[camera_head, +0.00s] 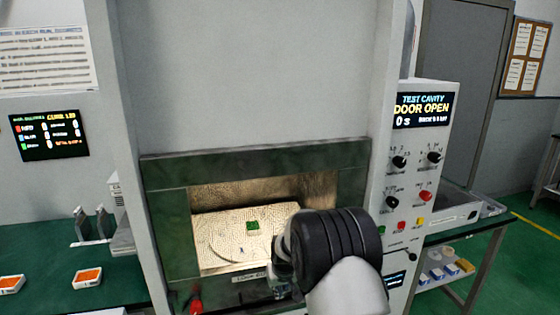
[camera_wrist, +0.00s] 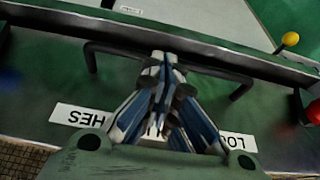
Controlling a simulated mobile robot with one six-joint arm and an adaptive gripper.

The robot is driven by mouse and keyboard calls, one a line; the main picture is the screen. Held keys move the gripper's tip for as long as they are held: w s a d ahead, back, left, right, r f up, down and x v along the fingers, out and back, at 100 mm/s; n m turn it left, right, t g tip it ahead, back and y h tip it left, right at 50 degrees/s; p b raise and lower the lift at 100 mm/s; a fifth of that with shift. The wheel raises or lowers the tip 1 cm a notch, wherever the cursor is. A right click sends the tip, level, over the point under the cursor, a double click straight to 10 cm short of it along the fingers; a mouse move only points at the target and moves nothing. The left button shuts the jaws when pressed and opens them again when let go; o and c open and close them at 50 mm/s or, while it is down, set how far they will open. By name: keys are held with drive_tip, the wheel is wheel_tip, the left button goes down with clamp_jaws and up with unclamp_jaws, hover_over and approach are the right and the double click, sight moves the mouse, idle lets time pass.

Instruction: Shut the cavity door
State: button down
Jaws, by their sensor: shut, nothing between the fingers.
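The cavity (camera_head: 225,192) stands open in the head view, framed in dark green, and its lit inside shows a pale plate (camera_head: 225,240) with a small green block (camera_head: 253,225) on it. The display (camera_head: 422,110) reads DOOR OPEN. My gripper (camera_head: 280,290) is low in front of the opening, mostly hidden by my wrist. In the wrist view, my gripper (camera_wrist: 163,65) is shut and empty, with its fingertips at the middle of a dark bar handle (camera_wrist: 115,50) on a green panel. I cannot tell whether they touch the handle. The door's full outline is hidden.
A control panel with knobs and buttons (camera_head: 392,202) is right of the cavity. In the wrist view a yellow ball knob (camera_wrist: 290,39) and a red part (camera_wrist: 308,108) lie to the right. A green bench (camera_head: 50,250) with small orange-filled trays (camera_head: 88,278) is at left.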

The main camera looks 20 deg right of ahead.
drive_tip(key=shift+f, duration=0.65)
drive_tip(key=shift+r, duration=0.1)
drive_tip(key=shift+r, duration=0.35)
drive_tip(key=p+v, duration=0.5)
drive_tip(key=v, duration=0.8)
drive_tip(key=shift+w+r, duration=0.2)
drive_tip(key=shift+r, duration=0.05)
